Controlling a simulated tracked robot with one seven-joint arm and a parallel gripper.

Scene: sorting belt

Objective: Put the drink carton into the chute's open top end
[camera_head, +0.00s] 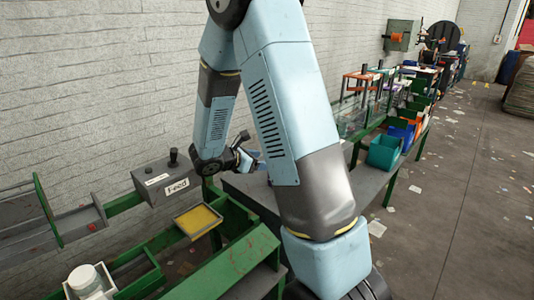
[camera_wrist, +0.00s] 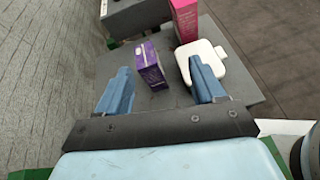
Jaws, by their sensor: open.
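A purple carton (camera_wrist: 152,66) stands on the grey table (camera_wrist: 262,100) in the wrist view. It lies between my gripper's two blue fingers as seen from the wrist, with a gap on each side. A pink carton (camera_wrist: 184,20) stands farther off; I cannot tell for sure which carton is the drink carton. My gripper (camera_wrist: 158,65) is open and holds nothing. In the head view my gripper (camera_head: 246,158) is small and low over the table, partly hidden by my arm; the cartons cannot be made out there. I cannot identify the chute's open top end with certainty.
A white container (camera_wrist: 212,62) lies beside the right finger. A grey box (camera_wrist: 140,14) is at the top of the wrist view. A box labelled Feed (camera_head: 165,180), a yellow tray (camera_head: 198,221) and a white jar (camera_head: 84,280) are at the left. A teal bin (camera_head: 384,152) stands at right.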

